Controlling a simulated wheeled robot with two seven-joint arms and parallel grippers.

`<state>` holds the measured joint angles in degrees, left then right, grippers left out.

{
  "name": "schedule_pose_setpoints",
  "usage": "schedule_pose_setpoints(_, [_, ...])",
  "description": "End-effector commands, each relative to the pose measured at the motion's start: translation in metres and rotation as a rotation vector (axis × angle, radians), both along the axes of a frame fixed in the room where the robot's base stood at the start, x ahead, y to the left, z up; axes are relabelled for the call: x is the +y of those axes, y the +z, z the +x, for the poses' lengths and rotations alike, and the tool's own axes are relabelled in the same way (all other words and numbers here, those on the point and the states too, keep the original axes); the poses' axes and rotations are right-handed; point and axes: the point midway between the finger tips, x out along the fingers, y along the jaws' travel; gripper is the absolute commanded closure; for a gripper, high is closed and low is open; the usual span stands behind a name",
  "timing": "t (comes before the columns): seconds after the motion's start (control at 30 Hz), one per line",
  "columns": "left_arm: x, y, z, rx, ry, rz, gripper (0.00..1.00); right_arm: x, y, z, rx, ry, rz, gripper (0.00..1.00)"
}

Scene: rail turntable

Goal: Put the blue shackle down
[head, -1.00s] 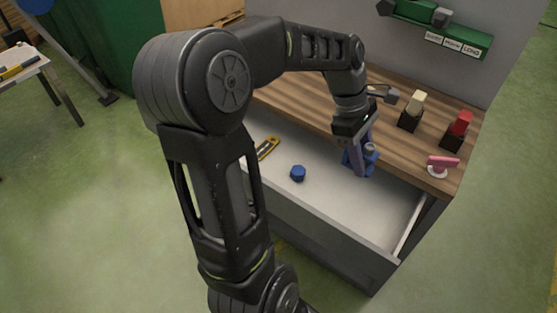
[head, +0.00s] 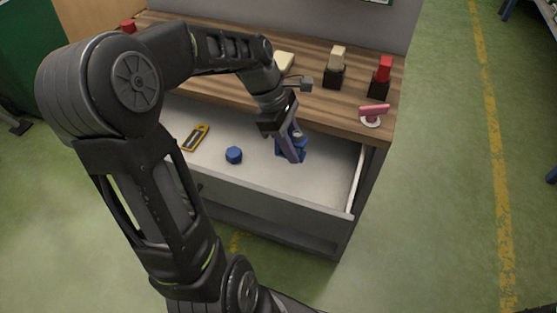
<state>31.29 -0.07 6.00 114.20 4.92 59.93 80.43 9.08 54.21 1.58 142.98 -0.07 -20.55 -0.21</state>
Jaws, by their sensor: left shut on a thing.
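My left arm reaches over an open drawer (head: 320,185). My left gripper (head: 294,150) points down inside it, at the right part of the drawer. It is shut on the blue shackle (head: 299,153), which shows at and behind the fingers and is partly hidden by them. The shackle is at or just above the drawer floor; I cannot tell if it touches. My right gripper is not in view.
A blue cap-like piece (head: 234,155) and a yellow-black tool (head: 195,138) lie in the drawer. On the wooden top stand a red block on a black base (head: 380,78), a beige one (head: 335,68) and a pink item (head: 373,113). Bare drawer floor lies between the blue things.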

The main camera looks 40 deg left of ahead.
Motion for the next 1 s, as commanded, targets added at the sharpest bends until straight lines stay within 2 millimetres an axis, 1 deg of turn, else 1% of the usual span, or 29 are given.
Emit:
schedule_pose_setpoints(0.03, [-0.001, -0.012, -0.001, 0.003, 0.001, -0.002, 1.0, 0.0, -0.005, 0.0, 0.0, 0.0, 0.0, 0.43])
schedule_pose_setpoints(0.13, [0.0, -0.025, 0.0, 0.001, 0.001, -0.001, 1.0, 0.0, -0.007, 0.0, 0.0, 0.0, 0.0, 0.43])
schedule_pose_setpoints(0.2, [0.0, -0.029, 0.0, 0.001, 0.001, -0.001, 1.0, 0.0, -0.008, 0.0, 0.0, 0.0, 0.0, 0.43])
schedule_pose_setpoints(0.47, [0.0, -0.029, 0.0, 0.0, 0.0, 0.0, 1.0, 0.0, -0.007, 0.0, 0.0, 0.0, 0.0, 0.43])
schedule_pose_setpoints(0.53, [0.0, -0.032, 0.0, 0.001, 0.0, 0.0, 1.0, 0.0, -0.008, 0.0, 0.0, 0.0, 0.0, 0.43])
schedule_pose_setpoints(0.63, [-0.001, -0.045, 0.0, 0.003, 0.0, -0.002, 1.0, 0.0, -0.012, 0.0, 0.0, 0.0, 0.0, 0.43])
schedule_pose_setpoints(0.8, [0.0, -0.072, 0.0, 0.002, 0.001, -0.002, 1.0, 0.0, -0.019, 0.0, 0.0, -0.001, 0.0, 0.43])
schedule_pose_setpoints(0.9, [-0.001, -0.08, 0.0, 0.001, -0.001, -0.002, 1.0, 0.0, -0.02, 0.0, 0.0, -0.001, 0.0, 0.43])
schedule_pose_setpoints(1.0, [0.0, -0.079, 0.0, 0.0, -0.001, 0.0, 1.0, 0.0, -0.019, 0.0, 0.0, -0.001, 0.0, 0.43])
